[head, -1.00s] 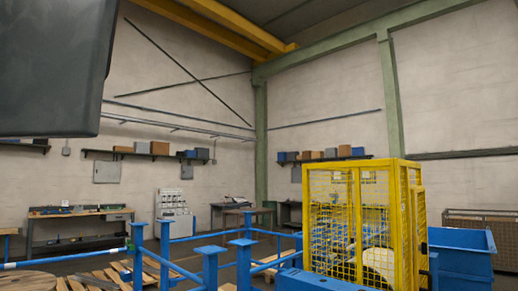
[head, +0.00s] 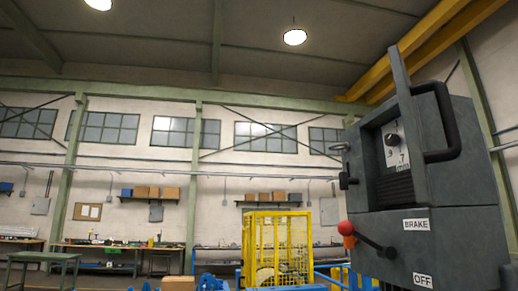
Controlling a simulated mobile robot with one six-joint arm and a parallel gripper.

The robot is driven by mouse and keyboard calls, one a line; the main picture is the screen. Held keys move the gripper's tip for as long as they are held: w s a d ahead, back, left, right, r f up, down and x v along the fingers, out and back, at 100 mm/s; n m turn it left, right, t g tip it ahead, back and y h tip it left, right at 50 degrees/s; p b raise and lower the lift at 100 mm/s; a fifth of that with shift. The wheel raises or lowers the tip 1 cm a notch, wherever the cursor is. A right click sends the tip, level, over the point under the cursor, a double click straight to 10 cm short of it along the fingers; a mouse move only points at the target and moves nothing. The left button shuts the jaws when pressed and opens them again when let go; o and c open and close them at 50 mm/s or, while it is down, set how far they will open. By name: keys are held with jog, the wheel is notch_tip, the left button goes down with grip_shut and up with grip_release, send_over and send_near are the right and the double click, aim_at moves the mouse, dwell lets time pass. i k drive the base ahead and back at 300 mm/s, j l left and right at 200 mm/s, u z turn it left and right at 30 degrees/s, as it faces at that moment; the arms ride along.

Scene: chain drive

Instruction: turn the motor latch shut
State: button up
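A tall dark grey housing (head: 452,225) fills the right of the head view. It carries a "BRAKE" label (head: 415,224) and an "OFF" label (head: 422,280). A lever with a red ball knob (head: 346,228) reaches out left from beside the labels. A recess above holds a pale dial plate (head: 393,145) with a dark knob and numbers. A black bar handle (head: 456,125) stands at the recess's right side. A small dark fitting (head: 345,181) sticks out at the left edge. I cannot tell which part, if any, is the motor latch. My gripper is not in view.
A yellow mesh cage (head: 277,250) stands farther back, left of the housing. Blue rails (head: 333,277) run between them. A green table (head: 42,258) is at the lower left. Workbenches and shelves line the back wall.

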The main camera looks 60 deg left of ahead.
aim_at(345, 180)
jog(key=u, duration=1.3)
